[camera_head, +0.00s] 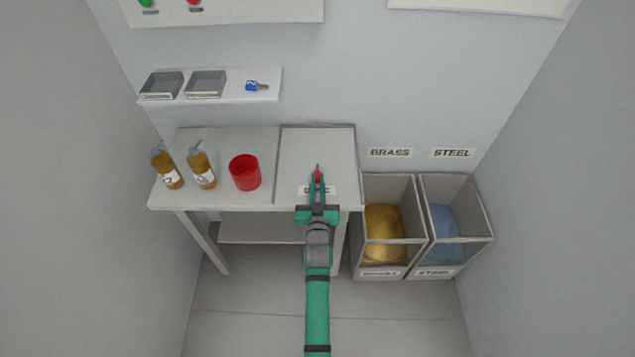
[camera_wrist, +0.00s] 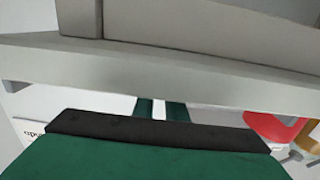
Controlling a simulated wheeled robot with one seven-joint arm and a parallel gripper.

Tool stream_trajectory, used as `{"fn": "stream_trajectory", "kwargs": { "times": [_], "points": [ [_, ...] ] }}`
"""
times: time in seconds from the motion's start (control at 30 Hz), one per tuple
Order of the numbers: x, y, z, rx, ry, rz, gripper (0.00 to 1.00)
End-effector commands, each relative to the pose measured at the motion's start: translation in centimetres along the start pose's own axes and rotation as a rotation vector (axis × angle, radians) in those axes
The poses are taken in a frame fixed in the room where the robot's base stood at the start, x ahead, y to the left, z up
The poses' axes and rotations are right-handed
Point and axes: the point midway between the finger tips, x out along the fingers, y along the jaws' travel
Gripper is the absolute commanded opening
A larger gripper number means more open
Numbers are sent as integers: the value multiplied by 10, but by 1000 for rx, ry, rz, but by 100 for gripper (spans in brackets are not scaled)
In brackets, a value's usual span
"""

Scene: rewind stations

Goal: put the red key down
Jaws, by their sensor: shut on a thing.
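The red key (camera_head: 318,175) is between the fingertips of my gripper (camera_head: 317,180) in the head view. Its dark shaft points away toward the back wall. My gripper is shut on it over the right-hand section of the table (camera_head: 320,145), near a label partly hidden behind the fingers. I cannot tell whether the key touches the tabletop.
A red cup (camera_head: 245,173) and two amber bottles (camera_head: 201,168) stand on the table's left part. A wall shelf (camera_head: 230,97) holds two grey trays and a blue key (camera_head: 257,86). Bins marked BRASS (camera_head: 385,270) and STEEL (camera_head: 437,268) stand at the right. The right-hand table section looks clear.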

Motion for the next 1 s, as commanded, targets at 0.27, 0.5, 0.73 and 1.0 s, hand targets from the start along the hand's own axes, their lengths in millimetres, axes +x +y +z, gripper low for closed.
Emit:
{"fn": "stream_trajectory", "kwargs": {
  "times": [0.27, 0.5, 0.73, 1.0],
  "points": [
    [0, 0, 1, 0, 1, 0, 0],
    [0, 0, 2, 0, 1, 0, 30],
    [0, 0, 2, 0, 1, 0, 30],
    [-25, 0, 1, 1, -1, 0, 30]
  ]
}}
